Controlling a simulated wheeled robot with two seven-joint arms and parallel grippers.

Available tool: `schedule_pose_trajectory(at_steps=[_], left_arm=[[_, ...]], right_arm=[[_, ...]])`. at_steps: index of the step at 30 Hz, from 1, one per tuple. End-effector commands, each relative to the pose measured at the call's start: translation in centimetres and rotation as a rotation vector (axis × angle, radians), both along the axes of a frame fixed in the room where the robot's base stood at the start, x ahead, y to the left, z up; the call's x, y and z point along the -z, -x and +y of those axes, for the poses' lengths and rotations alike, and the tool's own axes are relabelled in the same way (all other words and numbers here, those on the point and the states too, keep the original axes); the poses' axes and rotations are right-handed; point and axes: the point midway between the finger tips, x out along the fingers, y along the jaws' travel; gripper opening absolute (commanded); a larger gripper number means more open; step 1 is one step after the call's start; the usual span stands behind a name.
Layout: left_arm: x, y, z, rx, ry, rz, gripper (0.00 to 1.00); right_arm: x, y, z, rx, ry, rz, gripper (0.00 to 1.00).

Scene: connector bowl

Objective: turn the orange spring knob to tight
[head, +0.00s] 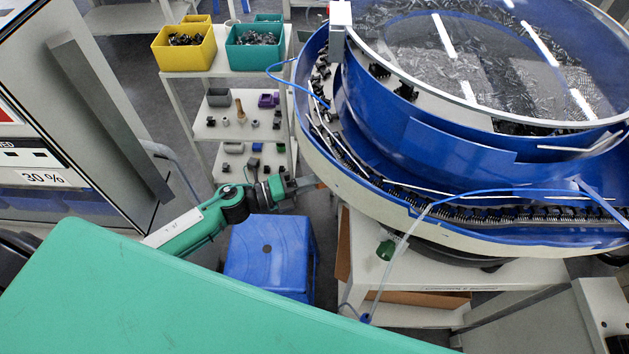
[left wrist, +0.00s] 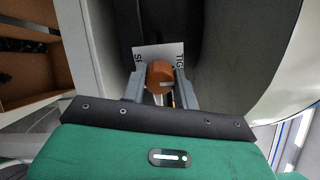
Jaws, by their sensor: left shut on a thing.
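The orange spring knob (left wrist: 160,72) sits between the two grey fingers of my left gripper (left wrist: 161,82) in the left wrist view. The fingers are shut on its sides. A pale mark shows on the knob's face. Behind it is a white label plate (left wrist: 146,52) with "S" at the left and "TIG" at the right; the rest of the lettering is hidden. In the head view my left gripper (head: 306,184) reaches to the underside of the blue bowl feeder (head: 440,150), and only a sliver of orange shows at its tips. My right gripper is not in view.
A blue stool (head: 268,252) stands below my left arm. A white shelf rack (head: 238,130) with yellow (head: 184,48) and teal (head: 255,46) bins stands behind. A white table (head: 440,272) carries the feeder. A blue hose runs along the bowl's front.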

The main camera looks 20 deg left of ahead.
Motion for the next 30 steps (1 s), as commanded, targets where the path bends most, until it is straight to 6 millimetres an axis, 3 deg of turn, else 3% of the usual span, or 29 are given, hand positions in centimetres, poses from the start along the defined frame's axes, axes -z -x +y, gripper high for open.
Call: schedule_pose_trajectory(at_steps=[3, 4, 7, 19, 30], left_arm=[[0.2, 0.1, 0.0, 0.001, -0.003, 0.001, 0.07], [0.2, 0.1, 0.0, 0.001, -0.003, 0.001, 0.34], [0.1, 0.1, 0.0, 0.0, -0.002, 0.001, 0.52], [0.2, 0.4, 0.5, 0.0, -0.001, 0.002, 0.52], [0.4, 4.0, 5.3, 0.0, -0.002, 0.005, 0.52]], right_arm=[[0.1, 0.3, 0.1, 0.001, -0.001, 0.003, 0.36], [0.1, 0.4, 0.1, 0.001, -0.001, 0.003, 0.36], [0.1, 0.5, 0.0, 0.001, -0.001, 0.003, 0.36], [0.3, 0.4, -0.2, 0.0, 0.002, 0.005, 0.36], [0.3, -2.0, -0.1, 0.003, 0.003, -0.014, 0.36]])
